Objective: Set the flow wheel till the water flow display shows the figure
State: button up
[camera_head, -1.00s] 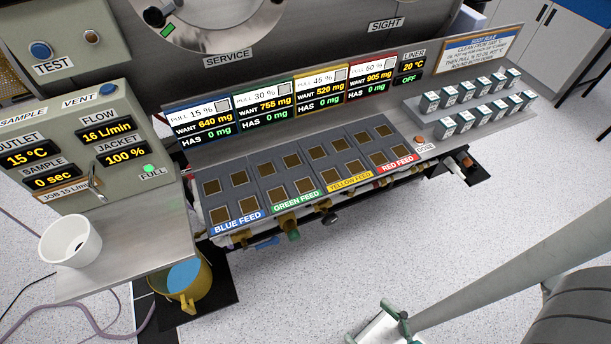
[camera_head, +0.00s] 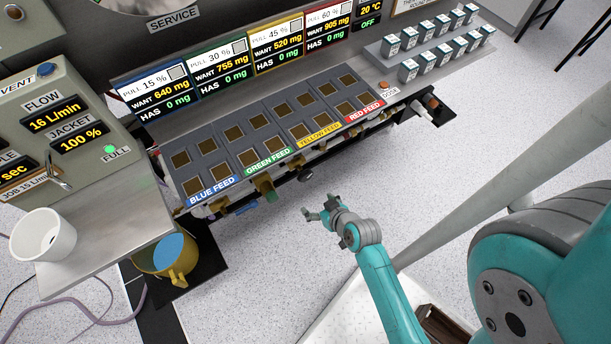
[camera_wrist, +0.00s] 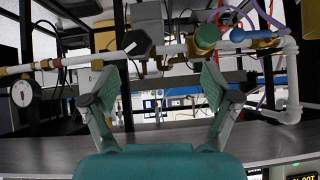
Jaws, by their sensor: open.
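The flow display (camera_head: 55,115) on the panel at the left reads 16 L/min. A small job label (camera_head: 28,192) below appears to read 15 L/min, partly hidden by a metal lever. My gripper (camera_head: 318,207) is open and empty, over the floor in front of the feed bench, apart from the fittings under it. In the wrist view, my spread fingers (camera_wrist: 160,84) face pipework with a green round knob (camera_wrist: 207,38), a dark many-sided knob (camera_wrist: 137,42) and a blue handle (camera_wrist: 250,35). I cannot tell which fitting is the flow wheel.
The feed bench (camera_head: 215,145) overhangs the pipes. A white cup (camera_head: 42,240) stands on the side shelf, with a yellow bucket (camera_head: 165,262) below it. The floor before the bench is mostly clear.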

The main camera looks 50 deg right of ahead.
send_near(307, 177)
jog(key=shift+g+y, duration=0.4)
jog(key=x, duration=1.1)
jog(key=shift+w+d+r, duration=0.15)
jog(key=shift+w+d, duration=0.25)
jog(key=c, duration=1.2)
